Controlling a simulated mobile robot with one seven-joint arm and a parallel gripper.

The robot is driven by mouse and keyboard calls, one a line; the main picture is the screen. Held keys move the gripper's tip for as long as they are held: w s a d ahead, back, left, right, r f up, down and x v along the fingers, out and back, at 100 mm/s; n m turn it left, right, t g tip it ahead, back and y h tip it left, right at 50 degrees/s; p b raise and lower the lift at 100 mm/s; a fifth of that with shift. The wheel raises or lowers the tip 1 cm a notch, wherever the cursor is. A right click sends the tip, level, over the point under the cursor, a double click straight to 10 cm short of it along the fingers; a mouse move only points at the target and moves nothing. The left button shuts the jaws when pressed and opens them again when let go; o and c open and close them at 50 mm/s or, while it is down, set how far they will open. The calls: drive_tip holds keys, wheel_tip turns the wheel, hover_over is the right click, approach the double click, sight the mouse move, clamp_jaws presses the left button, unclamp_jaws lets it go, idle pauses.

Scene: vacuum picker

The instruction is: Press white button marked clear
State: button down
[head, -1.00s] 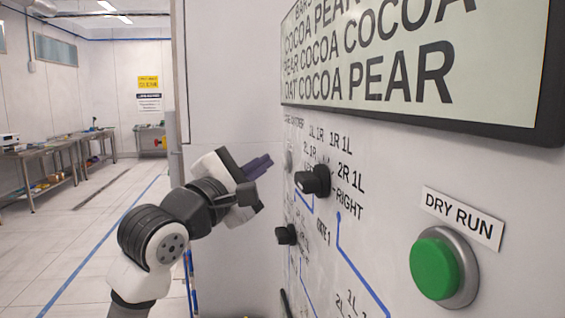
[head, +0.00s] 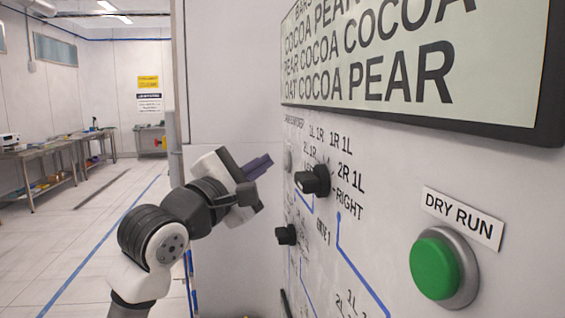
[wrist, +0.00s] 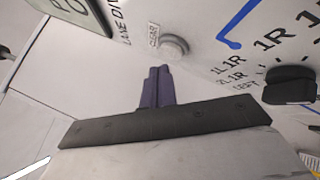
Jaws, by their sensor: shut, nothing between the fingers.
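The white button (wrist: 174,47) is a small round knob on the white panel, with a label reading CLEAR (wrist: 153,36) beside it in the wrist view. In the head view the white button (head: 288,160) is a small pale disc at the panel's far left, seen nearly edge-on. My gripper (wrist: 159,70) has its two dark purple fingers together, with nothing between them. In the wrist view the fingertips point toward the button and lie just below it. In the head view my gripper (head: 268,161) is left of the button, with a small gap between.
A black rotary knob (head: 314,181) sticks out of the panel right of the button, and another black knob (head: 286,235) sits lower. A green DRY RUN button (head: 436,268) is near right. A display (head: 480,128) hangs above. Open floor lies left.

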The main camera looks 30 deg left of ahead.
drive_tip(key=shift+w+d, duration=0.1)
drive_tip(key=shift+w+d+b, duration=0.2)
drive_tip(key=shift+d+b, duration=0.05)
drive_tip(key=shift+b, duration=0.05)
drive_tip(key=shift+w+d, duration=0.2)
drive_tip(key=shift+d, duration=0.1)
idle(0.8)
drive_tip(key=shift+s+a, duration=0.1)
drive_tip(key=shift+a, duration=0.05)
drive_tip(key=shift+s+a+b, duration=0.4)
drive_tip(key=shift+a+b, duration=0.05)
drive_tip(key=shift+a, duration=0.05)
drive_tip(key=s+a, duration=0.1)
drive_tip(key=a, duration=0.1)
drive_tip(key=s+a+b, duration=0.1)
drive_tip(key=s+a, duration=0.1)
idle(0.5)
idle(0.7)
